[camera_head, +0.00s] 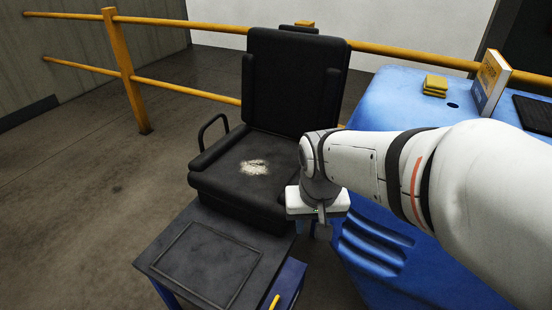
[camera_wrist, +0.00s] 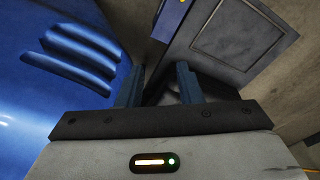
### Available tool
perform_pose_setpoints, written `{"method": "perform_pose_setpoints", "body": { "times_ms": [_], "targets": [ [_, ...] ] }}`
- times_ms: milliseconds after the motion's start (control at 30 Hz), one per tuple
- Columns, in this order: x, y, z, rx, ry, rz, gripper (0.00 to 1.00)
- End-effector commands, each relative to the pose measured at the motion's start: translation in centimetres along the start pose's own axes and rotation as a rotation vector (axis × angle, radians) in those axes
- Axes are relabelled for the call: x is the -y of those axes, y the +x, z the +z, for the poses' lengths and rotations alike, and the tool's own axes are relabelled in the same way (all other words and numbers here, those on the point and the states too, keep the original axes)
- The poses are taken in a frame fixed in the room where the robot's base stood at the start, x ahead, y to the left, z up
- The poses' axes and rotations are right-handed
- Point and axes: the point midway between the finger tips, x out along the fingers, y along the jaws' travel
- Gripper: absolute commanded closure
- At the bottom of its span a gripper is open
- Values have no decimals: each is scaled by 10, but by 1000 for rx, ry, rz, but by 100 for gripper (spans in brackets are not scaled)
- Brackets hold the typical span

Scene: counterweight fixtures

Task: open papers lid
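The likely papers lid is a dark grey flat panel (camera_head: 206,262) with a rectangular outline, lying level and closed on a blue-framed stand at the lower middle of the head view. It also shows at the upper right of the wrist view (camera_wrist: 243,38). No papers are visible. My gripper (camera_head: 322,228) is right of the panel, in front of the chair and apart from the panel. In the wrist view my gripper (camera_wrist: 158,78) has its two fingers spread with nothing clearly between them.
A black armchair (camera_head: 292,85) with a pale worn patch stands behind the panel. A blue bench (camera_head: 400,97) fills the right, with yellow pads (camera_head: 435,86), a book (camera_head: 490,82) and a dark keyboard-like item (camera_head: 535,115). A yellow railing (camera_head: 130,75) runs behind. Floor at left is clear.

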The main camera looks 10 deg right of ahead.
Motion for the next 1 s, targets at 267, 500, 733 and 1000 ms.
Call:
{"method": "perform_pose_setpoints", "body": {
  "times_ms": [267, 500, 733, 1000],
  "targets": [
    [11, 72, -57, 109, 213, 62, 67],
    [16, 117, -79, 151, 325, 102, 67],
    [16, 140, -80, 159, 348, 110, 67],
    [12, 182, -72, 158, 347, 109, 67]
  ]
}}
